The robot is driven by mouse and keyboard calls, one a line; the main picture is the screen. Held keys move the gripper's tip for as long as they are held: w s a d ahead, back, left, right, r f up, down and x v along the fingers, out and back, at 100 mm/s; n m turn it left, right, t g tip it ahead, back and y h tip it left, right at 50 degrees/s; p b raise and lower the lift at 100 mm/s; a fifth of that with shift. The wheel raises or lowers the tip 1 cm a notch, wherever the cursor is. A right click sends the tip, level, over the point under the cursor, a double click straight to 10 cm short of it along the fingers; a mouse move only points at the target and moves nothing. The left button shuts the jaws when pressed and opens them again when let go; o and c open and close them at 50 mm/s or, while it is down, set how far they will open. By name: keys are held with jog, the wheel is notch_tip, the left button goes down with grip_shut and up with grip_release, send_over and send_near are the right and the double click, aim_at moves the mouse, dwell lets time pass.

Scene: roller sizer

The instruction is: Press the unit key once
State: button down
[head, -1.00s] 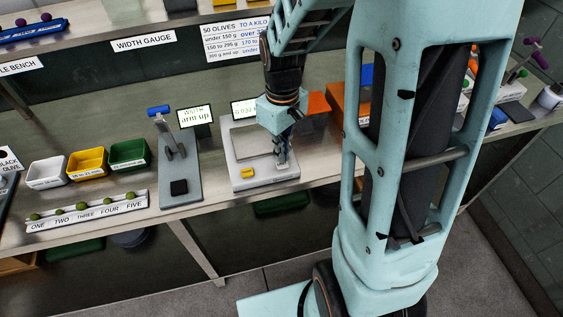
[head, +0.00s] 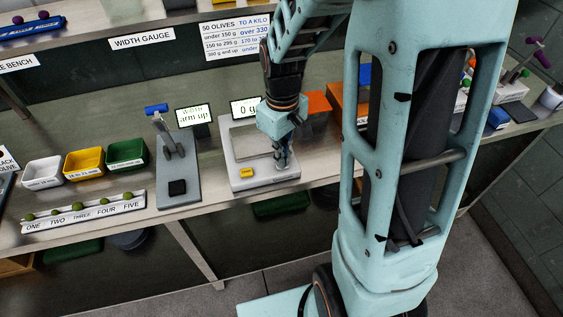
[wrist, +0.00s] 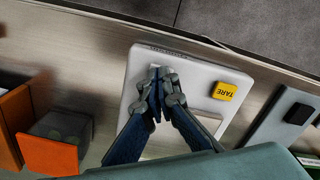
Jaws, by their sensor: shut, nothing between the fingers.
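The scale (head: 235,180) is a pale box with a steel pan (head: 246,141) and a yellow TARE key (head: 246,172) at its front left. My gripper (head: 282,165) is shut and empty, pointing down over the scale's front right corner. In the wrist view my closed fingertips (wrist: 161,72) are over the scale's front edge, apart from the yellow key (wrist: 224,91). The unit key is mostly hidden under my fingertips; I cannot tell whether they touch it. The scale's display (head: 246,107) shows "0 g", partly covered by my arm.
The width gauge (head: 178,150), with a blue handle and black pad, stands left of the scale. An orange box (head: 318,103) is to the right. White, yellow and green bins (head: 84,162) and a numbered olive rack (head: 84,212) are farther left.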

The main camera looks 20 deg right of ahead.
jog(key=shift+r, duration=0.1)
jog(key=shift+r+p, duration=0.9)
jog(key=shift+r, duration=0.1)
notch_tip(320, 180, up, 5)
jog(key=p, duration=0.4)
dwell(0.3)
dwell(0.7)
